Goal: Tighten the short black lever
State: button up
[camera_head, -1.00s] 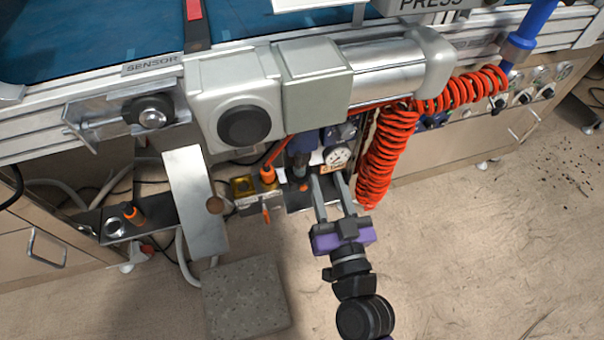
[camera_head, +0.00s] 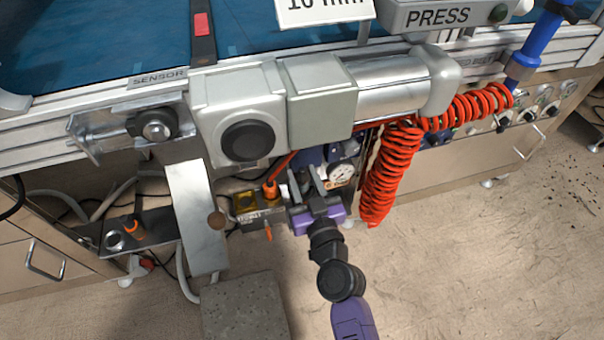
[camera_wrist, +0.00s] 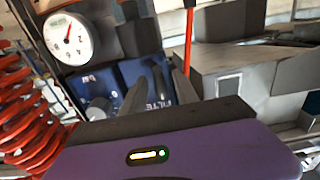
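My gripper (camera_head: 304,176) is in front of the machine's underside, below the grey cylinder body. A black round knob (camera_head: 155,124) sits on the metal bracket under the SENSOR label, well to the left of my gripper. The area right behind my fingers is partly hidden by them.
A red coiled hose (camera_head: 388,175) hangs close to the right of my gripper. The white gauge (camera_head: 340,174) is just behind it. A brass-topped valve (camera_head: 245,200) with an orange handle and a hanging metal plate (camera_head: 196,215) are to the left. The floor at lower right is clear.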

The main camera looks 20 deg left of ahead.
jog(key=shift+w+a, duration=0.2)
jog(key=shift+w, duration=0.15)
jog(key=shift+c, duration=0.5)
grip_shut()
dwell(0.8)
